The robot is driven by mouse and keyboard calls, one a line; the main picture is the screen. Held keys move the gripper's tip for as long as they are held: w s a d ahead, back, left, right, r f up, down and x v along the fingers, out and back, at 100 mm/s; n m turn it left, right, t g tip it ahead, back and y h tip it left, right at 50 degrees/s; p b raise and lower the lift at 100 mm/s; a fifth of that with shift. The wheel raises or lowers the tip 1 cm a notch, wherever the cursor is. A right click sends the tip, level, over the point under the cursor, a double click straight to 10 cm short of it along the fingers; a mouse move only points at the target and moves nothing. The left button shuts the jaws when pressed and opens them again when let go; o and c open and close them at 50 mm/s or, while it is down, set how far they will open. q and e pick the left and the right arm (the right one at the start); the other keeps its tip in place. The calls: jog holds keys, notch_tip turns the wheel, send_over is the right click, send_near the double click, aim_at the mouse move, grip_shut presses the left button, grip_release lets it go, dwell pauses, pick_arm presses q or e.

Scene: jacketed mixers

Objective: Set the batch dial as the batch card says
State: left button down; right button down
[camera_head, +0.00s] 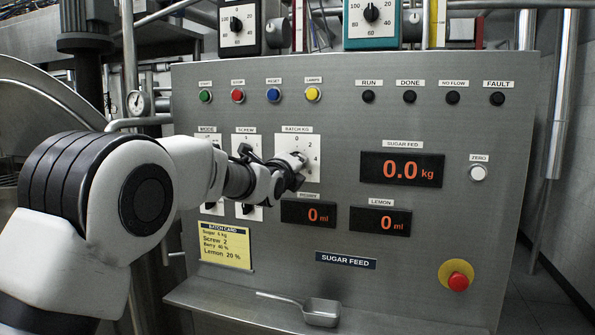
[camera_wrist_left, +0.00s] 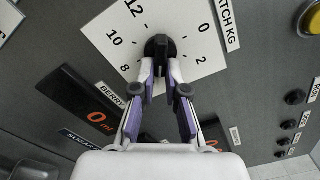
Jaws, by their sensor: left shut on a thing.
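The batch dial has a white scale plate (camera_head: 312,142) labelled BATCH KG on the steel panel. My left gripper (camera_head: 297,163) is at its knob and partly hides the plate. In the left wrist view the gripper (camera_wrist_left: 161,69) is shut on the black dial knob (camera_wrist_left: 160,46). The scale plate (camera_wrist_left: 181,16) there shows 0, 2, 8, 10 and 12; the fingers hide part of it. I cannot tell where the knob points. The yellow batch card (camera_head: 226,246) lists sugar in kg, Screw 2, Berry 40 % and Lemon 20 %; its sugar figure is too small to read surely.
The sugar feed display (camera_head: 402,170) reads 0.0 kg. Berry (camera_head: 308,214) and lemon (camera_head: 380,219) displays read 0 ml. Mode and screw dials are partly behind my left arm. A red stop button (camera_head: 458,281) is lower right. A metal scoop (camera_head: 321,312) lies on the ledge.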

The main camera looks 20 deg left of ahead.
pick_arm(q)
jog(key=shift+a+f+m+b, duration=0.1)
jog(key=shift+m+b, duration=0.55)
jog(key=shift+m, duration=0.65)
jog(key=c, duration=1.2)
grip_release()
jog(key=shift+w, duration=0.1)
jog(key=s, duration=1.2)
jog(key=shift+a, duration=0.2)
